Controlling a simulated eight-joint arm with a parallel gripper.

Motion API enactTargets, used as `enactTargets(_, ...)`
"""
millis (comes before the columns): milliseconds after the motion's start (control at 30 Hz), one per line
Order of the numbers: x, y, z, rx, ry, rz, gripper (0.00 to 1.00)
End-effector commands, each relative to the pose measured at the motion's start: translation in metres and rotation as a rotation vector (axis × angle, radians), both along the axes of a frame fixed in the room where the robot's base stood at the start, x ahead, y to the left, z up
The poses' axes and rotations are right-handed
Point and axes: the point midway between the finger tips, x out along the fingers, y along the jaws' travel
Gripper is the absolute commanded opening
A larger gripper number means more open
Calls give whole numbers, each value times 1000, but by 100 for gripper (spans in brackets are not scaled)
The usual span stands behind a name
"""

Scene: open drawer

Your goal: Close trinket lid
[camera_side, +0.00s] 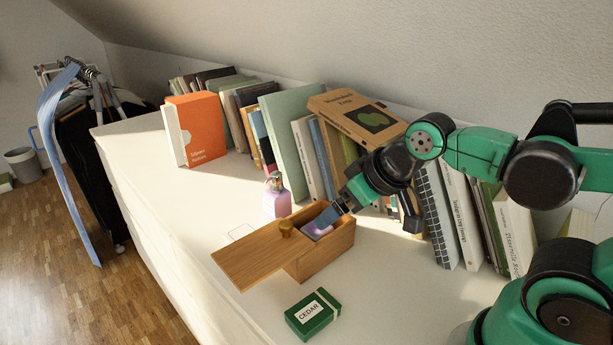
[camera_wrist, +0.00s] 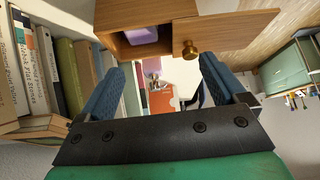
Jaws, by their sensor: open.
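The wooden trinket box (camera_side: 330,254) stands on the white surface with its flat sliding lid (camera_side: 250,262) drawn out to the left, so part of the inside is open. A brass knob (camera_side: 286,228) stands on the lid. A purple item (camera_side: 316,229) lies inside the box. My gripper (camera_side: 345,204) is at the box's open end, above and beside the opening. In the wrist view my gripper (camera_wrist: 165,90) has two blue fingers wide apart with nothing between them. The box (camera_wrist: 140,15), lid (camera_wrist: 235,32) and knob (camera_wrist: 189,50) show beyond the fingertips.
A green box marked CEDAR (camera_side: 312,314) lies in front of the trinket box. A pink pump bottle (camera_side: 277,196) stands behind it. A row of books (camera_side: 285,135) lines the wall close behind my gripper. An orange book (camera_side: 200,130) stands farther left. The surface left of the lid is mostly clear.

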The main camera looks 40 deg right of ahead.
Motion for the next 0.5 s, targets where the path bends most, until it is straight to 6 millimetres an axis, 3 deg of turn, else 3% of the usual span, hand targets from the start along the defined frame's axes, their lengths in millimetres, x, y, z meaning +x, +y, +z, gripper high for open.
enactTargets(33,0,0,0,-1,1,3,76)
enactTargets(167,7,4,7,-26,35,76,39)
enactTargets(300,26,17,25,-90,128,314,0)
enactTargets(500,64,43,44,-159,237,791,0)
